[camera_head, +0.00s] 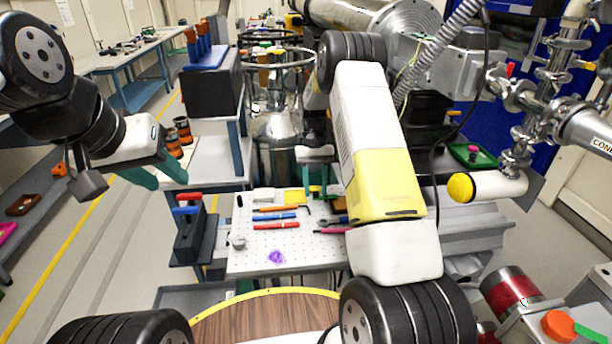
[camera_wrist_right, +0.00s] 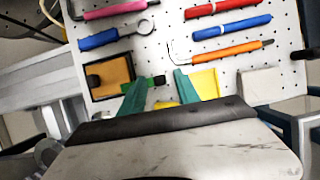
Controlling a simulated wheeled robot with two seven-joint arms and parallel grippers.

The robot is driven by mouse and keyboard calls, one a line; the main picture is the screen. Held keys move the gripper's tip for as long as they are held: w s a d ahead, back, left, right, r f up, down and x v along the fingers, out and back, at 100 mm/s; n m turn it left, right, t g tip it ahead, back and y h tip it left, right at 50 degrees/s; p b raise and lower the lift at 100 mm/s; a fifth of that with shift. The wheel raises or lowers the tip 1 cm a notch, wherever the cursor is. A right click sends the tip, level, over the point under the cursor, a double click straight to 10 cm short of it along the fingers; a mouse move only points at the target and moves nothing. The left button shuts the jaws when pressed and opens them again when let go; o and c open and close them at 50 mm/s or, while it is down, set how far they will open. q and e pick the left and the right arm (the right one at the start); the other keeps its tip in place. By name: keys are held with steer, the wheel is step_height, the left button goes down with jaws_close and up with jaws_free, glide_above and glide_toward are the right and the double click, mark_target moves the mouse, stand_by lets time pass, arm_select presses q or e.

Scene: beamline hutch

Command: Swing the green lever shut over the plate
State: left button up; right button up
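In the right wrist view, a small green piece with a black end (camera_wrist_right: 157,81), which looks like the green lever, shows between my right gripper's fingertips. Beside it on the left, a brown-orange plate (camera_wrist_right: 110,74) sits in a dark frame on the perforated board. My right gripper (camera_wrist_right: 160,78) has green fingers spread apart, pointing down at the board; I cannot tell if they touch the lever. In the head view my right gripper (camera_head: 316,186) is over the board's far part, and my arm hides the area beside it. My left gripper (camera_head: 158,174) is open and empty, left of the board.
The white perforated board (camera_head: 250,255) carries red (camera_head: 276,226) and blue (camera_head: 274,217) tools, a pink tool (camera_head: 332,230), a yellow block (camera_head: 297,196) and a purple item (camera_head: 276,257). A dark tool holder (camera_head: 194,236) stands at its left. A round wooden top (camera_head: 265,322) is nearest me.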

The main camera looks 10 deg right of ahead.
steer(key=v, duration=0.7)
steer(key=shift+w+r, duration=0.2)
steer(key=shift+r, duration=0.15)
